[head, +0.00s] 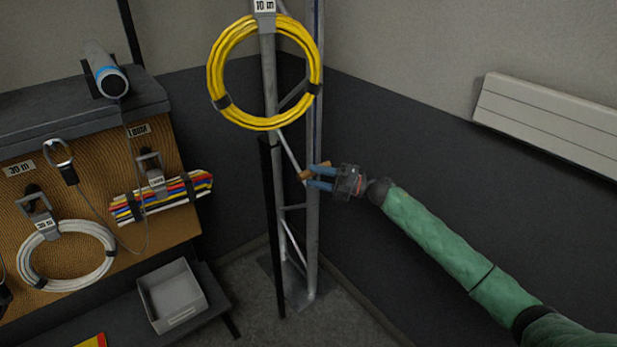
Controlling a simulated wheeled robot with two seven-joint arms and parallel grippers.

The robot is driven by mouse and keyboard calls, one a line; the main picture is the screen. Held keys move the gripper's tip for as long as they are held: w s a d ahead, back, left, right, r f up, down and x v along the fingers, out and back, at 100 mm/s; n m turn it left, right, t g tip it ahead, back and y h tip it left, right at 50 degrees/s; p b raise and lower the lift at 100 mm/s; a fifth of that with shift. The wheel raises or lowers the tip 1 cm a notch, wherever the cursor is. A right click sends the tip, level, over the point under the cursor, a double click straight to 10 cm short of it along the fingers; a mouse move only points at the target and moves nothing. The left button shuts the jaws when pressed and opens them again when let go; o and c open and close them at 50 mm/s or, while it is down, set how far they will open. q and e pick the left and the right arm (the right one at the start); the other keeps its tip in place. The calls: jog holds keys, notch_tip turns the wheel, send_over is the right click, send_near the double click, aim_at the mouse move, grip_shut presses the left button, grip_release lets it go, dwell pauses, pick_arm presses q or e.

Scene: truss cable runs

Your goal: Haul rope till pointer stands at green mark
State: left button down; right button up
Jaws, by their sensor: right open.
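My right gripper (313,178) reaches in from the right to the metal truss (313,130) in the corner. Its blue fingers are open, beside the truss upright. A small tan, wooden-looking bar (305,175) shows at the fingertips; I cannot tell whether the fingers touch it. A thin blue line (316,15) runs down the upright above the gripper; I cannot tell whether it is the rope. I can make out no pointer and no green mark. My left gripper is not in view.
A yellow cable coil (216,75) hangs on the truss above my gripper. At left, a pegboard (95,195) holds a white coil (65,285) and a coloured cable bundle (160,200). A grey bin (172,295) sits below. A white ribbed panel (550,120) is on the right wall.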

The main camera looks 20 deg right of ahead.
pick_arm(q)
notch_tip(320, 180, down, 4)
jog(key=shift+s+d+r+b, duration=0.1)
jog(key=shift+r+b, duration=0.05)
jog(key=shift+b, duration=0.15)
pick_arm(e)
jog(key=v, duration=0.4)
jog(key=shift+s+d+f, duration=0.1)
jog(key=shift+d, duration=0.15)
